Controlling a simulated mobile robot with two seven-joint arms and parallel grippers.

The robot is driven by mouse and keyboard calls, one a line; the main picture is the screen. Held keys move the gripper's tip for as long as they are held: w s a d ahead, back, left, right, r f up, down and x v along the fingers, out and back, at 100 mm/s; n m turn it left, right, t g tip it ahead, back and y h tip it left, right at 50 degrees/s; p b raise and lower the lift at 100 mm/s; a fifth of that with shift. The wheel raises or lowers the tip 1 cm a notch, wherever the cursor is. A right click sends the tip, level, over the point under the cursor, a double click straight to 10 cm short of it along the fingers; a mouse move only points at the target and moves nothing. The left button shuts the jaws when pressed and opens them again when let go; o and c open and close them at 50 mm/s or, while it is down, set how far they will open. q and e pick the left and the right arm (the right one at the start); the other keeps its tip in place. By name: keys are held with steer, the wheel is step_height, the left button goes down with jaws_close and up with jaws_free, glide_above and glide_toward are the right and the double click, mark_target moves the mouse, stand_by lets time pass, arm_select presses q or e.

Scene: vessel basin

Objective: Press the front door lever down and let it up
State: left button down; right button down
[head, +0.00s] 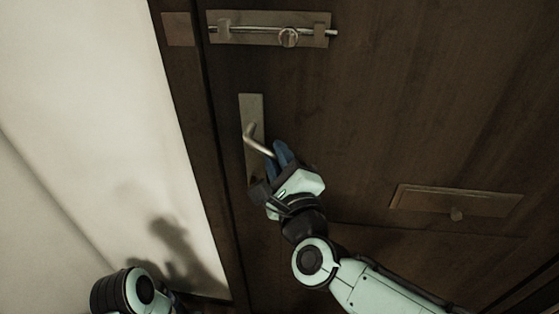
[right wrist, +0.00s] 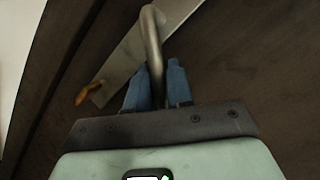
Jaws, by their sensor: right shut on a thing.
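The dark wooden front door (head: 370,110) fills most of the head view. Its metal lever (head: 258,141) sticks out from a tall plate (head: 252,106) near the door's left edge. My right gripper (head: 279,156) is at the lever, its blue fingers around the free end. In the right wrist view the lever (right wrist: 151,40) runs down between the two blue fingers (right wrist: 157,88), which are shut on it. The lever slants down to the right in the head view. My left arm shows at the bottom left, but its gripper is out of view.
A sliding bolt (head: 288,36) is mounted above the lever. A letter-slot flap (head: 455,202) with a small knob is at the right. A white wall (head: 90,100) lies left of the door frame. An orange-brown piece (right wrist: 90,92) shows beside the plate.

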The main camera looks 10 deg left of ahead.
steer(key=shift+f, duration=0.15)
steer(key=c, duration=1.1)
jaws_free()
steer(key=shift+s, duration=0.1)
steer(key=r+v, duration=0.1)
steer(key=v, duration=1.2)
steer(key=shift+s+f, duration=0.2)
steer(key=shift+f, duration=0.15)
